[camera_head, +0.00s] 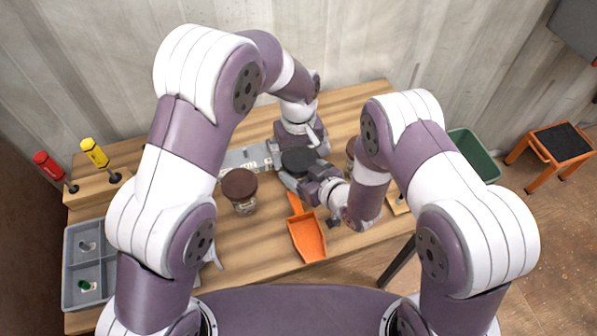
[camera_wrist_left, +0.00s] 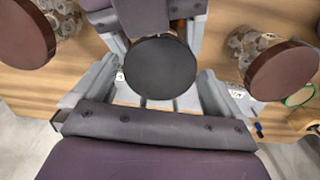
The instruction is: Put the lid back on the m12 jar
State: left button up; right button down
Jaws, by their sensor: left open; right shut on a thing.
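A round, flat dark lid (camera_head: 298,160) lies level near the middle of the bench; it also shows in the left wrist view (camera_wrist_left: 160,67). What is under the lid is hidden, so I cannot tell whether it sits fully on the m12 jar. My right gripper (camera_head: 303,182) reaches in from the right, low beside the lid, and is shut, apparently on the jar body beneath it; the contact is hidden. My left gripper (camera_wrist_left: 155,95) is open above, with its fingers apart on either side of the lid. Its fingertips are hard to make out in the head view.
A brown-lidded jar (camera_head: 240,188) stands left of the grippers, and another (camera_head: 351,148) stands to the right, partly hidden by my right arm. An orange scoop (camera_head: 307,240) lies in front. A grey tray (camera_head: 66,270) and two screwdrivers (camera_head: 95,153) are at the left.

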pick_arm(q)
jog(key=c, duration=1)
jog(key=shift+o, duration=0.2)
jog(key=shift+m, duration=0.9)
jog(key=o, duration=1)
jog(key=shift+c, duration=0.2)
jog(key=shift+r, duration=0.1)
notch_tip(320, 180, up, 7)
jog(key=shift+r, duration=0.2)
